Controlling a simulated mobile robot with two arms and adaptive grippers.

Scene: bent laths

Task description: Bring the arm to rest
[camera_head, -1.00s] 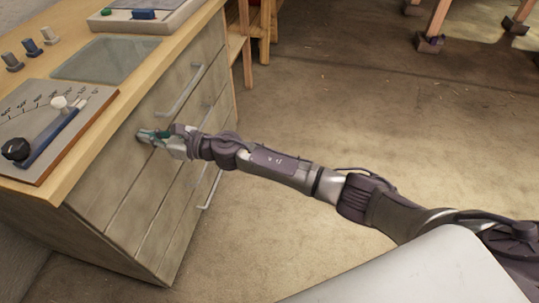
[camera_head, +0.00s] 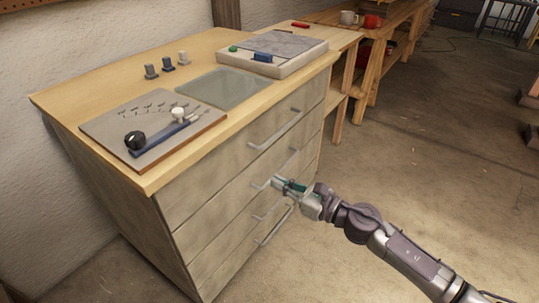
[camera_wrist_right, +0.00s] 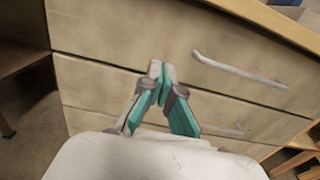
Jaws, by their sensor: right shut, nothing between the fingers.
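My right gripper (camera_head: 278,184) is shut and empty in front of the drawer fronts of the wooden cabinet (camera_head: 215,165). In the right wrist view its teal fingers (camera_wrist_right: 160,75) meet at the tips, with the drawer fronts behind them. Whether the fingertips touch the cabinet I cannot tell. My right arm reaches in from the lower right of the head view. My left gripper is not in view.
Metal drawer handles (camera_head: 274,130) stick out from the cabinet close to the gripper. On the worktop are a board with a lever (camera_head: 160,128), a glass-like plate (camera_head: 222,88), several small knobs and a pale tray (camera_head: 290,66). The floor (camera_head: 420,160) to the right is clear.

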